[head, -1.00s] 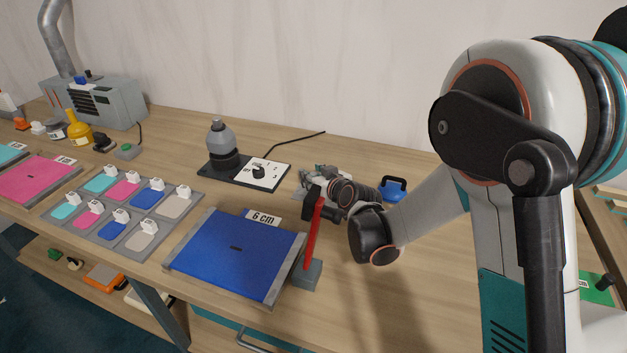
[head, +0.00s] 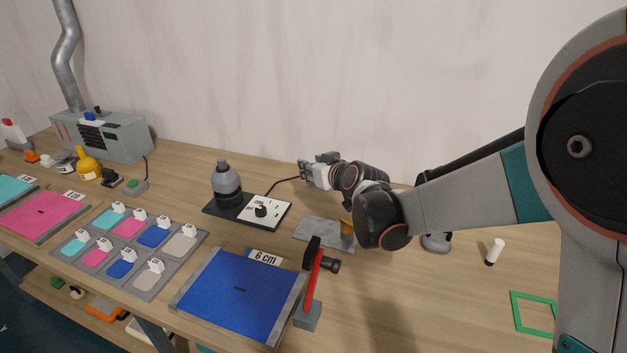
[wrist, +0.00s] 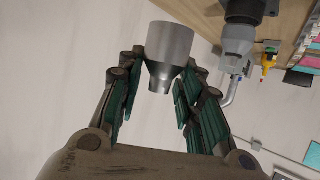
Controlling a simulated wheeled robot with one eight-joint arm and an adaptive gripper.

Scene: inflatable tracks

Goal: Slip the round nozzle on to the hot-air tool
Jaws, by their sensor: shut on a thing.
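The hot-air tool (head: 228,180) stands upright on a black base with a white dial panel (head: 265,210), its narrow grey outlet pointing up and bare. It also shows in the wrist view (wrist: 238,38) at the upper right. My gripper (head: 310,172) is raised above the table, to the right of the tool and apart from it. In the wrist view, my gripper (wrist: 160,85) is shut on a silver round nozzle (wrist: 168,55), a wide cylinder tapering to a narrower neck between the fingers. The nozzle is hard to make out in the head view.
A grey mat (head: 312,231) with a brass-coloured piece (head: 347,233) lies below my arm. A red-handled hammer-like tool (head: 312,280) stands by the blue panel (head: 230,298). A black cable runs behind the tool.

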